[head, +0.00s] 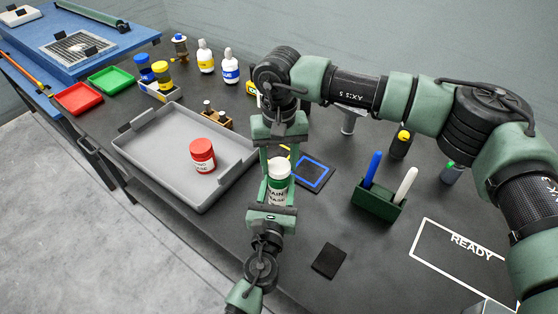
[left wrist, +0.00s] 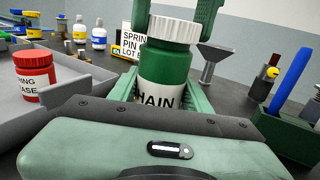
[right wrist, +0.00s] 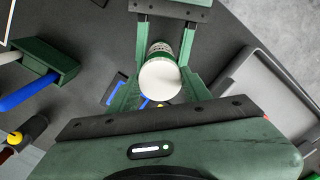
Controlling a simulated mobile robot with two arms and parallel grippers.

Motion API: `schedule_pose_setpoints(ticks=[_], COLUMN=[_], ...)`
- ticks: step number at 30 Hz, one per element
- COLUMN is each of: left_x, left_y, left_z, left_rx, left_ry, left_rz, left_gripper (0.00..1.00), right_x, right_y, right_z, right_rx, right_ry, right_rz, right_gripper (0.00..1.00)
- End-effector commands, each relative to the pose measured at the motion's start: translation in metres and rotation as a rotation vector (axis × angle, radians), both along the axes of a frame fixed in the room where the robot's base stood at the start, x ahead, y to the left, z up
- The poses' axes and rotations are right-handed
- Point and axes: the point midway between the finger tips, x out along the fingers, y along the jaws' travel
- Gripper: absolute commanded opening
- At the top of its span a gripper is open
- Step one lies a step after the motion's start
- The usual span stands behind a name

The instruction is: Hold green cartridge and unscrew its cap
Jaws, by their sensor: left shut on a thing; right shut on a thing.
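The green cartridge (head: 281,184) stands upright, a white label around its body and a white cap (head: 280,164) on top. My left gripper (head: 275,190) comes from below and is shut on the cartridge's body. In the left wrist view the green body (left wrist: 168,60) and ribbed cap (left wrist: 174,28) show between the fingers. My right gripper (head: 279,160) reaches down from above, shut on the cap, with a finger on each side. In the right wrist view the cap's round top (right wrist: 160,80) lies between its fingers. The cap sits on the cartridge with no visible gap.
A grey tray (head: 145,165) with a red jar (head: 203,155) lies to the left. A green holder (head: 376,203) with a blue and a white pen stands right. A blue-framed pad (head: 314,173) lies behind. A dark square pad (head: 329,260) lies in front, with bare bench around it.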

Motion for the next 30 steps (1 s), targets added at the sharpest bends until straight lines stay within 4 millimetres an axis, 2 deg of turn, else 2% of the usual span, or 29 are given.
schedule_pose_setpoints(ticks=[22, 30], left_x=[-0.001, -0.001], left_y=[0.0, 0.0], left_z=[-0.002, -0.002], left_rx=[0.001, 0.002], left_ry=[0.004, 0.004], left_rz=[-0.001, -0.001], left_gripper=[0.0, 0.0], right_x=[0.0, 0.0], right_y=[0.0, 0.0], right_z=[0.021, 0.022], right_rx=[0.0, 0.0], right_ry=[-0.001, 0.0], right_rz=[-0.001, -0.001], right_gripper=[0.0, 0.0])
